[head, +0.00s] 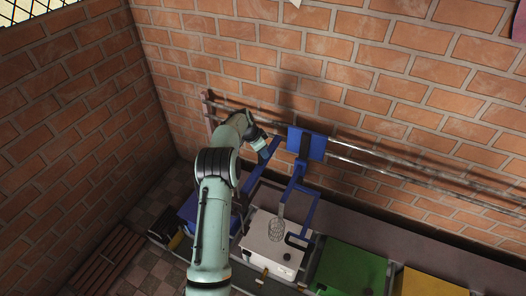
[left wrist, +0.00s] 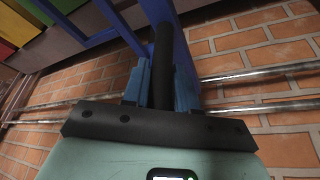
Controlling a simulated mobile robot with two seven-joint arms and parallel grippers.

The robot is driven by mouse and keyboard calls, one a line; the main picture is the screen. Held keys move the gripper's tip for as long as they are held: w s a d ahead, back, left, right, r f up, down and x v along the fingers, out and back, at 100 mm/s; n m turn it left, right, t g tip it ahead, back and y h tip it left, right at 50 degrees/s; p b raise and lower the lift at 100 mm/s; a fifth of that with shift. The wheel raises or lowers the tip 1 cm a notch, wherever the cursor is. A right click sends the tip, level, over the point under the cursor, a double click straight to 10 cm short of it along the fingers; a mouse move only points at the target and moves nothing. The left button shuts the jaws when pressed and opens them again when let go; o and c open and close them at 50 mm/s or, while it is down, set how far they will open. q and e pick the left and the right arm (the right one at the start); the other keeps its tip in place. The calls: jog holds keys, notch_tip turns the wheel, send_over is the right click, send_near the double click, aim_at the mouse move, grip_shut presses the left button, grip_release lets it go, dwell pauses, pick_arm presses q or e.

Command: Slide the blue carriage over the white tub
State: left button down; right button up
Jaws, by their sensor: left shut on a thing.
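The blue carriage (head: 307,143) sits on metal rails along the brick wall, with a blue frame reaching down from it. My left gripper (head: 265,153) is beside the carriage's left side. In the left wrist view its blue fingers (left wrist: 163,88) are shut around a black upright handle (left wrist: 162,55), with the blue frame (left wrist: 182,45) just behind. My right gripper is not in view.
A blue tub (head: 193,212) stands left of the white one, a green tub (head: 350,266) and a yellow tub (head: 428,283) to its right. The rails (head: 400,172) run clear to the right. A wooden slatted thing (head: 108,258) lies on the tiled floor.

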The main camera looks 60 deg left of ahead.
pick_arm(q)
jog(key=c, duration=1)
grip_release()
jog(key=shift+w, duration=0.1)
jog(key=shift+o, duration=0.2)
jog(key=v, duration=1.3)
jog(key=shift+r+p, duration=0.25)
jog(key=shift+p, duration=0.1)
jog(key=shift+d+f, duration=0.1)
jog(key=shift+d, duration=0.05)
